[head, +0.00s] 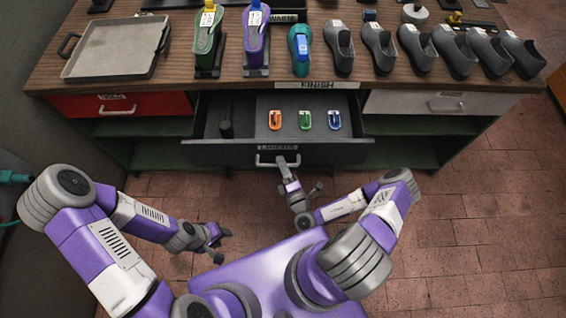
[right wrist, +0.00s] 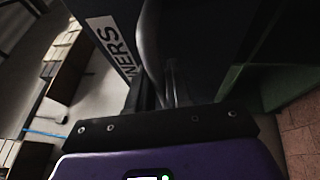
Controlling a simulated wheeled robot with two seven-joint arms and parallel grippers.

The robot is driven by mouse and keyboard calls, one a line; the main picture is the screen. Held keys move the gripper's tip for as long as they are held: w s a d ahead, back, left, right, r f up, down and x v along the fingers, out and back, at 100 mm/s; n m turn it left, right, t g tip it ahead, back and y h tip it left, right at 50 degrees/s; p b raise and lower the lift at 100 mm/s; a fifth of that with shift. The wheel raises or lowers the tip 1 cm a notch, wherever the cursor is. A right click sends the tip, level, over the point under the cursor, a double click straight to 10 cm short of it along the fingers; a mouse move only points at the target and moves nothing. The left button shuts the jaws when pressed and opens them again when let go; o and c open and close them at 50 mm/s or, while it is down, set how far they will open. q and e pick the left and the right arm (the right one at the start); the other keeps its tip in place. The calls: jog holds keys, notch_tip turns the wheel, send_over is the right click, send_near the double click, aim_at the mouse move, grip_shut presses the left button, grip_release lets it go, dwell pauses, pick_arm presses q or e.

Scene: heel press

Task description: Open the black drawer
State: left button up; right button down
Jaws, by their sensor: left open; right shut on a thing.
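The black drawer (head: 225,152) stands pulled out from the bench in the head view, with its inside showing. Its silver handle (head: 264,161) is at the middle of its front, under a label. My right gripper (head: 283,163) is at the handle and shut on it. In the right wrist view the dark drawer front with part of its label (right wrist: 108,38) is close, and the grey handle bar (right wrist: 160,50) runs down to the jaws; the fingertips are hard to make out. My left gripper (head: 222,240) is open and empty, low over the floor left of my base.
In the drawer lie an orange, a green and a blue clip-like piece (head: 305,120) and a dark piece (head: 226,122). A red drawer (head: 120,104) and a grey drawer (head: 430,102) flank it, closed. The benchtop holds a tray (head: 115,48) and several shoe-shaped pieces (head: 380,48). The floor at right is clear.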

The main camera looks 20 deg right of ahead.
jog(key=c, duration=1.4)
grip_release()
jog(key=shift+s, duration=0.1)
jog(key=s+f, duration=0.1)
jog(key=s, duration=0.6)
jog(key=shift+s+f, duration=0.15)
